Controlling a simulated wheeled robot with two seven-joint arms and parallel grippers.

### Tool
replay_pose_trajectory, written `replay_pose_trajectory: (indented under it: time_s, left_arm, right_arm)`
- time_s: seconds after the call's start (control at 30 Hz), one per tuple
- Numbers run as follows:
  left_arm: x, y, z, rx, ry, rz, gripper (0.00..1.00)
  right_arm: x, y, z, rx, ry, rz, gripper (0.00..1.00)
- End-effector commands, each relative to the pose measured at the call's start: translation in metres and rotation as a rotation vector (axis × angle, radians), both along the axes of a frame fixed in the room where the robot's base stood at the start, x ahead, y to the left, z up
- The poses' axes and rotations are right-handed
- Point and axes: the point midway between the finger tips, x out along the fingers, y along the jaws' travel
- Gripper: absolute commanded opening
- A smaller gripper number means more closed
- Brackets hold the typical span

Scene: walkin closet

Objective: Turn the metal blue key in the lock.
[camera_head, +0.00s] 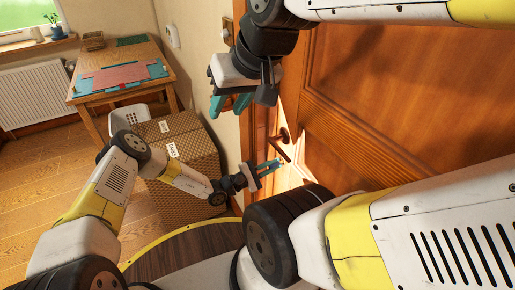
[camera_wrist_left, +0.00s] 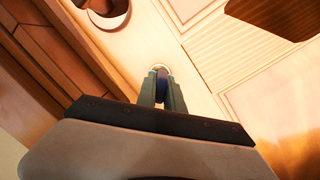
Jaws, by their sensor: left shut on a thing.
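The blue key (camera_wrist_left: 162,82) is in the left wrist view, dark blue and mostly hidden between the fingers. It sits at the round metal lock (camera_wrist_left: 160,67) in the door's pale, lit wood. My left gripper (camera_wrist_left: 161,92) is shut on the key, its fingers pointing at the lock. In the head view my left gripper (camera_head: 273,167) is at the door, just below the handle, and the key cannot be made out there. My right gripper (camera_head: 231,104) hangs higher up, its teal fingers apart and empty. How far the key is turned cannot be told.
The door handle (camera_head: 284,138) is close above my left gripper. The wooden door (camera_head: 400,85) fills the right side. A patterned box (camera_head: 180,140) and a white basket (camera_head: 130,117) stand left of it. A table (camera_head: 120,75) is at the back left.

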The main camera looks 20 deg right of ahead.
Motion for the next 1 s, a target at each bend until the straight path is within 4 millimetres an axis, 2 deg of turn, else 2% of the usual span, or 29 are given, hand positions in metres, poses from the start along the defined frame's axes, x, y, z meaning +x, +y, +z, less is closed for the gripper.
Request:
replay_pose_trajectory:
  time_s: [0.1, 0.17, 0.47, 0.7, 0.77, 1.0]
  left_arm:
    - [-0.0010, 0.0003, -0.0004, -0.011, 0.156, 0.001, 0.00]
    - [-0.0013, 0.0001, -0.0003, -0.015, 0.197, 0.000, 0.00]
    - [-0.0017, -0.0001, -0.0005, -0.017, 0.237, 0.000, 0.00]
    - [-0.0042, -0.0002, 0.0005, -0.045, 0.587, 0.000, 0.00]
    - [-0.0044, -0.0002, 0.0005, -0.048, 0.639, 0.000, 0.00]
    - [-0.0048, -0.0003, 0.0002, -0.049, 0.664, 0.000, 0.00]
  right_arm:
    - [0.0000, 0.0000, 0.0000, 0.000, 0.000, 0.000, 0.36]
    - [0.0000, 0.0000, 0.0000, 0.000, 0.000, 0.000, 0.36]
    - [0.0000, 0.0000, 0.0000, 0.000, 0.000, 0.000, 0.36]
    - [0.0000, 0.0000, 0.0000, 0.000, 0.000, 0.000, 0.36]
    - [0.0000, 0.0000, 0.0000, 0.000, 0.000, 0.000, 0.36]
    - [0.0000, 0.0000, 0.0000, 0.000, 0.000, 0.000, 0.36]
